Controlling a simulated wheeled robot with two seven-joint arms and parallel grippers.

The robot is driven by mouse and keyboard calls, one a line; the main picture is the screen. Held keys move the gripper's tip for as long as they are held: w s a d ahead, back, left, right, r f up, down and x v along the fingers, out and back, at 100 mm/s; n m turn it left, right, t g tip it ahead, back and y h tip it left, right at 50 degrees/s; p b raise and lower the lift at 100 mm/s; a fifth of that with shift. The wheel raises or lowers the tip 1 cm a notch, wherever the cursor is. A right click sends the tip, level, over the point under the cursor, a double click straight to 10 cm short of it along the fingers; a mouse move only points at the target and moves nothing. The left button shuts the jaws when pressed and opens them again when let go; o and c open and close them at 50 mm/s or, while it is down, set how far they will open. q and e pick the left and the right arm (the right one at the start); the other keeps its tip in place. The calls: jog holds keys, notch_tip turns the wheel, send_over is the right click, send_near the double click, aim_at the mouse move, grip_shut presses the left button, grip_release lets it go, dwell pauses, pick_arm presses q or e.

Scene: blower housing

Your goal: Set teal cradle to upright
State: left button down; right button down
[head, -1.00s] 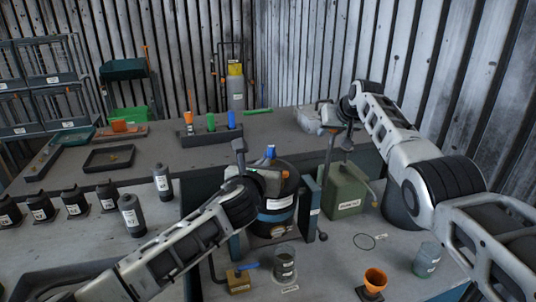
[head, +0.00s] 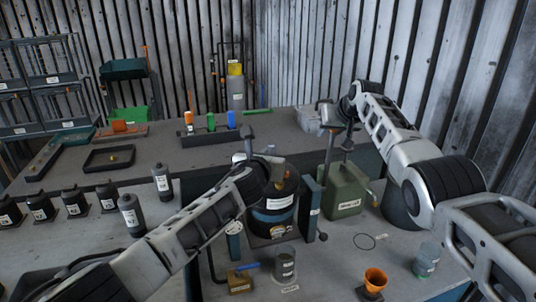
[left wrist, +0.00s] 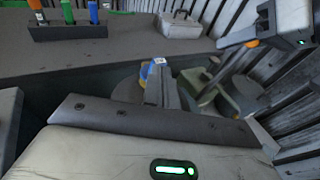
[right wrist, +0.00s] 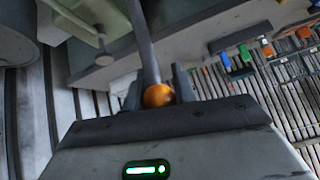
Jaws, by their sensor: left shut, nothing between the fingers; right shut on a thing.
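The teal cradle's side plate (head: 311,203) stands beside a dark drum (head: 272,212) at the bench gap. The drum's label faces me; I cannot tell its exact tilt. A long grey lever (head: 329,165) rises beside the plate. My right gripper (head: 343,125) is shut on the lever's orange ball knob, clear in the right wrist view (right wrist: 158,96). My left gripper (head: 272,160) is shut and empty above the drum, hiding part of its top. In the left wrist view, a blue and yellow part (left wrist: 150,67) shows just beyond its fingers; contact is unclear.
A green can (head: 346,190) stands right of the lever. A clear beaker (head: 284,265), a brass block (head: 239,282) and an orange cup (head: 375,278) are in front. Dark bottles (head: 132,213) stand at left. A rack of coloured pieces (head: 208,135) is behind.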

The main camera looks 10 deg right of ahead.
pick_arm(q)
jog(key=shift+w+r, duration=0.1)
jog(key=shift+w, duration=0.6)
pick_arm(e)
jog(key=shift+s+a+f, duration=0.15)
jog(key=shift+a+f, duration=0.15)
jog(key=shift+f, duration=0.2)
pick_arm(q)
jog(key=shift+g, duration=0.3)
jog(key=shift+d, duration=0.1)
pick_arm(e)
jog(key=shift+d, duration=0.1)
pick_arm(q)
jog(key=shift+w, duration=0.1)
pick_arm(e)
jog(key=c, duration=1.2)
grip_release()
jog(key=shift+f, duration=0.1)
pick_arm(q)
jog(key=shift+w, duration=0.1)
pick_arm(e)
jog(key=shift+o, duration=0.2)
jog(key=shift+w, duration=0.2)
jog(key=shift+d+r, duration=0.15)
jog(key=shift+r, duration=0.15)
